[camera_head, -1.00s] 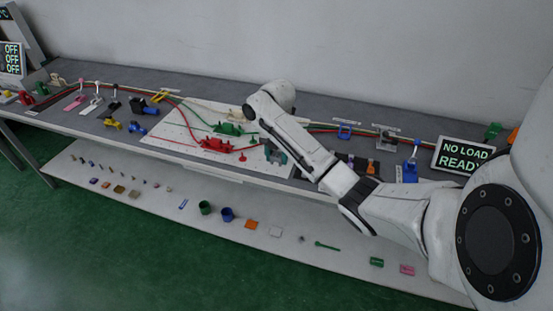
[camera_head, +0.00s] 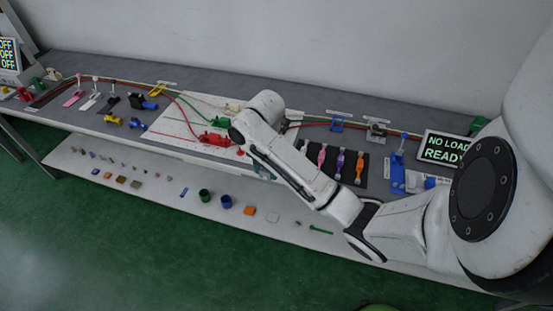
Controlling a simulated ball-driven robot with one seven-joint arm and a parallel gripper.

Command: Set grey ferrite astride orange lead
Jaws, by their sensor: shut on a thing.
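My gripper (camera_head: 263,171) is mostly hidden behind my forearm. Only a small dark grey-green part shows beside the arm, low in front of the bench edge. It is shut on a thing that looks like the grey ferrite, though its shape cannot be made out. A bundle of thin leads (camera_head: 310,124) in red, green and orange tones runs along the back of the bench. The orange lead is hard to separate from the others at this size. My arm covers part of the bundle, and the held piece is apart from it.
The grey bench carries a white panel with a red fixture (camera_head: 214,139), a blue clip (camera_head: 337,125), a grey fixture (camera_head: 376,130), a blue lever stand (camera_head: 398,175) and a display (camera_head: 446,148). A black mat (camera_head: 330,172) holds several coloured pieces. Small parts lie on the lower shelf.

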